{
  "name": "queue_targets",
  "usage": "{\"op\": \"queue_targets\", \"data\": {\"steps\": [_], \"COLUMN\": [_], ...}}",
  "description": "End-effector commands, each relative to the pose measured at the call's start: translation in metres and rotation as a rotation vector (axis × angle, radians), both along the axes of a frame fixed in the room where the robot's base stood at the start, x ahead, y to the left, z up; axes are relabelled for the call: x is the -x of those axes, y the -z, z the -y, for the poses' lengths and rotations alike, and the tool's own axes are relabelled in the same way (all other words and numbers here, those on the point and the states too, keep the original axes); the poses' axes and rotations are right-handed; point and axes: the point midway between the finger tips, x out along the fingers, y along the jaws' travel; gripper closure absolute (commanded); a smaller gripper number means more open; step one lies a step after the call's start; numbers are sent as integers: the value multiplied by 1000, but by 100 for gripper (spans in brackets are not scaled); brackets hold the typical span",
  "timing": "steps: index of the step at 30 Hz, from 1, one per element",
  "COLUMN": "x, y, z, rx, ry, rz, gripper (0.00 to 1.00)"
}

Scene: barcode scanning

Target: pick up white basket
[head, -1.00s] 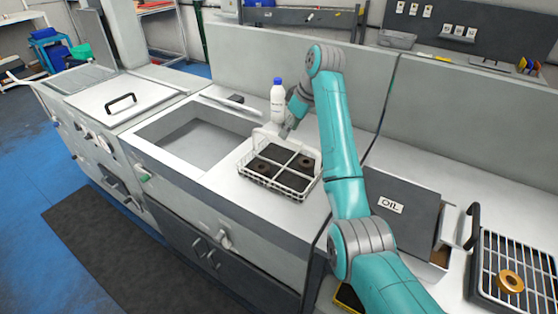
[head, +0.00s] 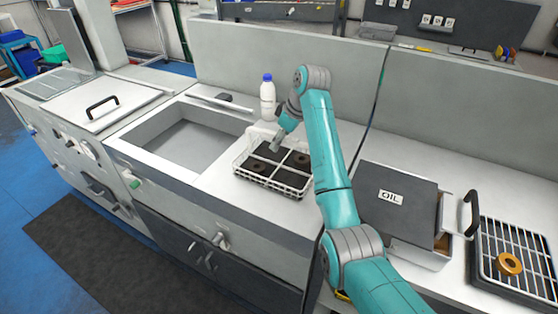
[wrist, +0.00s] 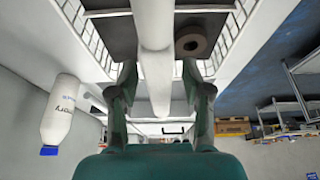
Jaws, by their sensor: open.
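The white basket (head: 268,184) stands on the counter right of the sink, a wire tray holding dark blocks and brown round parts. My gripper (head: 278,146) is low over the back part of the basket. In the wrist view my gripper (wrist: 159,80) is open, one finger on each side of a thick white bar (wrist: 153,35) of the basket. Whether the fingers touch the bar cannot be told. The basket's wire wall (wrist: 236,25) shows beyond the fingers. In the head view my gripper partly hides the basket's back side.
A white bottle with a blue cap (head: 267,98) stands close behind the basket, and also shows in the wrist view (wrist: 58,110). The sink (head: 185,140) is to the left. An OIL box (head: 398,205) and a grate (head: 520,255) are to the right. A wall panel rises behind.

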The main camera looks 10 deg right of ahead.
Motion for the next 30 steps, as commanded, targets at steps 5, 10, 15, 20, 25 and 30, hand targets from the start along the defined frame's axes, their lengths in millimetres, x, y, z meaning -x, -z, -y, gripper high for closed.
{"op": "queue_targets", "data": {"steps": [5,10,15,20,25,30], "x": [0,0,0,0,0,0], "y": [2,4,5,5,5,5], "z": [0,0,0,0,0,0], "rx": [0,0,0,0,0,0], "ry": [0,0,0,0,0,0], "rz": [0,0,0,0,0,0], "gripper": [51,51,51,51,91,100]}}
